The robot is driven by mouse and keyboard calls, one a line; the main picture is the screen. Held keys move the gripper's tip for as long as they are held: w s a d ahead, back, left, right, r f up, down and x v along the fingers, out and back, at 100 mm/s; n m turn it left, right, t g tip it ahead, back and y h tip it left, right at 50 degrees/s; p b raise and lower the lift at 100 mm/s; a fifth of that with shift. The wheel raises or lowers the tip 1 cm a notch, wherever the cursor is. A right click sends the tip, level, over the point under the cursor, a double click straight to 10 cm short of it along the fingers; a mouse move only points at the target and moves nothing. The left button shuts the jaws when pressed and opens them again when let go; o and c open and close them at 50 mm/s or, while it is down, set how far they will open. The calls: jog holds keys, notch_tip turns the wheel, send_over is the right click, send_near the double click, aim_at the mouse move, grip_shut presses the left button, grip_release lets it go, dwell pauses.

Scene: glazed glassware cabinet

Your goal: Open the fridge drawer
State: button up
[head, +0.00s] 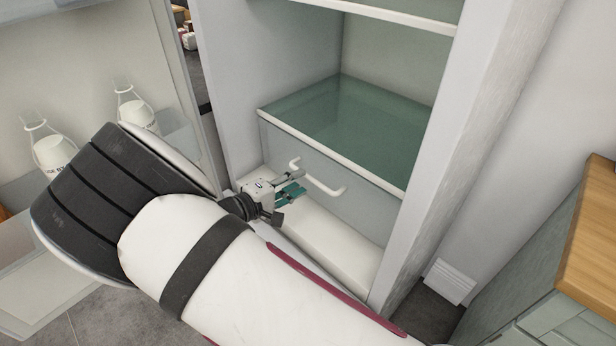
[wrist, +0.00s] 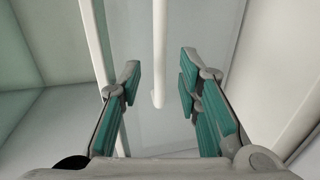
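The fridge drawer (head: 270,128) sits low in the open cabinet, with a greenish glass top and a pale front; it looks shut. Its white bar handle (head: 325,187) stands out from the front and also shows in the wrist view (wrist: 160,55). My gripper (head: 298,182) is at the left part of the handle, in front of the drawer. In the wrist view, my gripper (wrist: 158,82) is open, its teal pads on either side of the handle's end with gaps on both sides. I cannot tell how deep the handle reaches between the fingers.
The open cabinet door (head: 180,75) stands at left with white bottles (head: 55,150) in its racks. A shelf edge (head: 390,15) is above the drawer. A wooden counter (head: 590,245) is at far right.

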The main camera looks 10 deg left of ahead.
aim_at(308, 175)
jog(key=shift+x, duration=2.45)
grip_shut()
